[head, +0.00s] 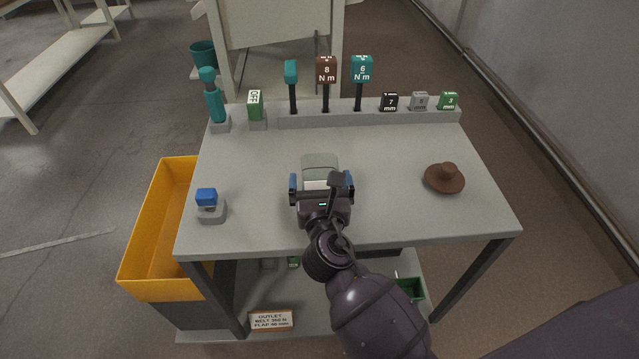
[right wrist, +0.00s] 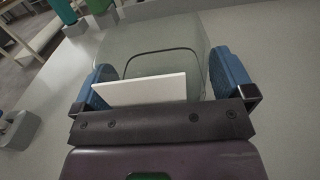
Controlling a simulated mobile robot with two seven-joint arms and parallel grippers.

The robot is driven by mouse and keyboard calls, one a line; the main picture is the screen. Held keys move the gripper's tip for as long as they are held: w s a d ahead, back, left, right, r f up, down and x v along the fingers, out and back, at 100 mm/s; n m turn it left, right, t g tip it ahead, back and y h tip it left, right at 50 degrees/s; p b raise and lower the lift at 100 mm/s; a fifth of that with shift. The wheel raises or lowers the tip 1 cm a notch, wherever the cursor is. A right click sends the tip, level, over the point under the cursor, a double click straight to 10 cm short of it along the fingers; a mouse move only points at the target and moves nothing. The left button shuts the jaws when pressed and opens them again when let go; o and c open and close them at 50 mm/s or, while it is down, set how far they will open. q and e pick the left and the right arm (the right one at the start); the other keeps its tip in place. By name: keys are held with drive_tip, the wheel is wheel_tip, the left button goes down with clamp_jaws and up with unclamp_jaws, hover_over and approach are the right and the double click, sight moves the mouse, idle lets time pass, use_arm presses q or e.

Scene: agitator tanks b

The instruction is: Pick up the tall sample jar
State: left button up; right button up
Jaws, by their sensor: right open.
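The tall sample jar (head: 320,164) is a grey-green, see-through jar with a white label, at the middle of the grey table. My right gripper (head: 321,185) is over the near part of the table, its blue-padded fingers apart with the jar's near part between them. In the right wrist view the jar (right wrist: 165,48) fills the space ahead of the open right gripper (right wrist: 165,85), one pad on each side. I cannot tell whether either pad touches it. The gripper and arm hide the jar's near end. My left gripper is not in view.
The grey table (head: 400,215) also holds a brown knob-like object (head: 444,179) at right and a blue-topped block (head: 206,198) at left. A back rack (head: 370,119) carries upright tools and labelled blocks. A yellow bin (head: 150,262) stands at left. Table is clear either side of the gripper.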

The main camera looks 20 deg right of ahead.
drive_tip(key=shift+w+d, duration=0.1)
drive_tip(key=shift+w, duration=0.25)
drive_tip(key=c, duration=0.9)
drive_tip(key=shift+r, duration=0.15)
